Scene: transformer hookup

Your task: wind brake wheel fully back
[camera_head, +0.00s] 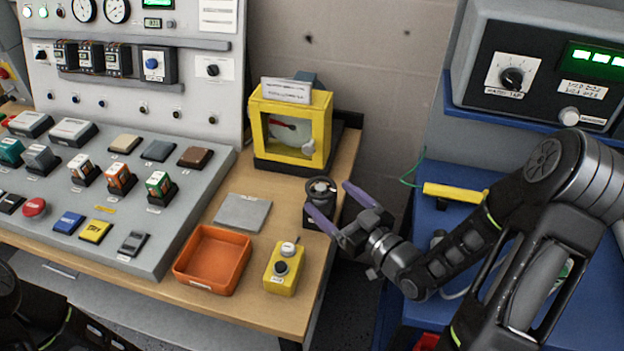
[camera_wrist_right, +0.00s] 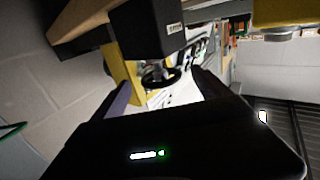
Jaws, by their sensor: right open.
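The brake wheel (camera_head: 321,186) is a small dark ring with a light hub, on a black block (camera_head: 318,218) at the table's right edge. My right gripper (camera_head: 338,206) has purple fingers, spread apart and empty. One finger overlaps the front of the block in the head view, and the other is right of the wheel. In the right wrist view, a dark wheel (camera_wrist_right: 160,76) appears between the open fingers, below a dark box (camera_wrist_right: 148,30). I cannot tell whether a finger touches the wheel. Dark parts of my left arm show at lower left; my left gripper is out of view.
A yellow framed box with a gauge (camera_head: 291,125) stands behind the wheel. An orange tray (camera_head: 212,260), a grey plate (camera_head: 242,212) and a yellow button box (camera_head: 283,268) lie left and in front. A blue bench with a yellow-handled tool (camera_head: 455,193) is right.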

